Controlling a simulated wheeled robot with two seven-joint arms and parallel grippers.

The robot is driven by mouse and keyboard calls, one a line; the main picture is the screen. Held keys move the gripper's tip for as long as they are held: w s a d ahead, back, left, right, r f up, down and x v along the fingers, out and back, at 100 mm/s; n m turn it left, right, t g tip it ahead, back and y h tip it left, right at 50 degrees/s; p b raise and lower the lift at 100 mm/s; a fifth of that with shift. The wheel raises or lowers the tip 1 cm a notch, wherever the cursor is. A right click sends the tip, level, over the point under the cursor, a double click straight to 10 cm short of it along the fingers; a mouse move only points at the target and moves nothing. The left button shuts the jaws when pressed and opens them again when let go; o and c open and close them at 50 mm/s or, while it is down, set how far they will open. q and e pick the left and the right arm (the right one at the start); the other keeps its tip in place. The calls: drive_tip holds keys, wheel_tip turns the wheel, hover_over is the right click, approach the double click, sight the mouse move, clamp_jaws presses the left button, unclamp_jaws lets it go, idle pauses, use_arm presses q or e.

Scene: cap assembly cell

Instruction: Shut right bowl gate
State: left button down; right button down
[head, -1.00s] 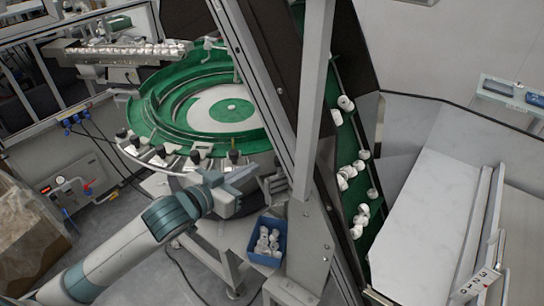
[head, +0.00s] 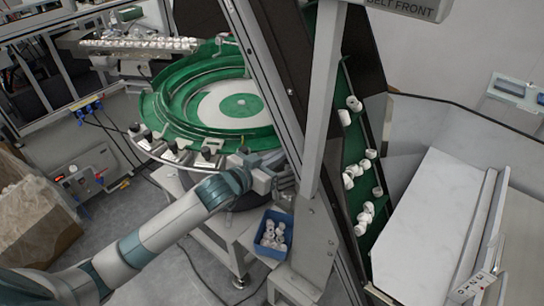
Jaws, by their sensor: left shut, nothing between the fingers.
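The green feeder bowl (head: 172,115) stands at the upper middle left, with a pale disc in its centre. Several dark knobs and small metal parts line its front rim; I cannot tell which of them is the right gate. My left gripper (head: 278,167) is shut and empty at the bowl's front right edge, close beside the slanted conveyor frame. Its fingers are small in the picture, and I cannot tell whether they touch anything. My right gripper is not in view.
A slanted green belt (head: 352,148) carries white caps right of a grey post (head: 322,90). A blue bin (head: 272,234) of white caps sits below the gripper. A white panel (head: 425,220) fills the right. A cardboard box (head: 38,215) stands at the left.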

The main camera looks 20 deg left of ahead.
use_arm(q)
drive_tip(key=shift+w+d, duration=0.15)
drive_tip(key=shift+w, duration=0.15)
